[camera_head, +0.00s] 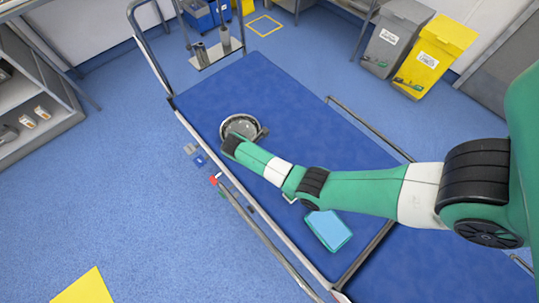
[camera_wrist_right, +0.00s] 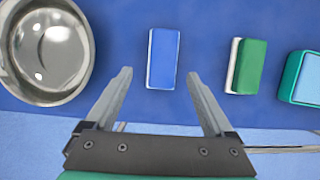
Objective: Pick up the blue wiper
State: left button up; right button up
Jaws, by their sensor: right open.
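The blue wiper (camera_wrist_right: 162,57) is a small blue block with a pale edge, lying on the blue operating table in the right wrist view. My right gripper (camera_wrist_right: 160,73) is open, with its fingertips on either side of the wiper in the picture and gaps on both sides. Its height over the wiper is hard to tell. In the head view my right arm reaches over the table and hides the wiper and the gripper's fingers. My left gripper is not in view.
A round metal bowl (camera_head: 241,127) is left of the wiper in the wrist view (camera_wrist_right: 47,45). A green wiper (camera_wrist_right: 247,66) and a teal box (camera_wrist_right: 305,78) lie to its right. The operating table (camera_head: 270,85) has side rails; its far end is clear.

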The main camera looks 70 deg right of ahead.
jog(key=b+x, duration=0.1)
jog(key=x, duration=0.1)
jog(key=s+b+x, duration=0.1)
jog(key=b+x, duration=0.1)
jog(key=x, duration=0.1)
jog(key=shift+d+r, duration=0.1)
jog(key=shift+d, duration=0.1)
jog(key=shift+w, duration=0.1)
jog(key=shift+f, duration=0.3)
dwell(0.3)
grip_shut()
jog(key=shift+r, duration=0.15)
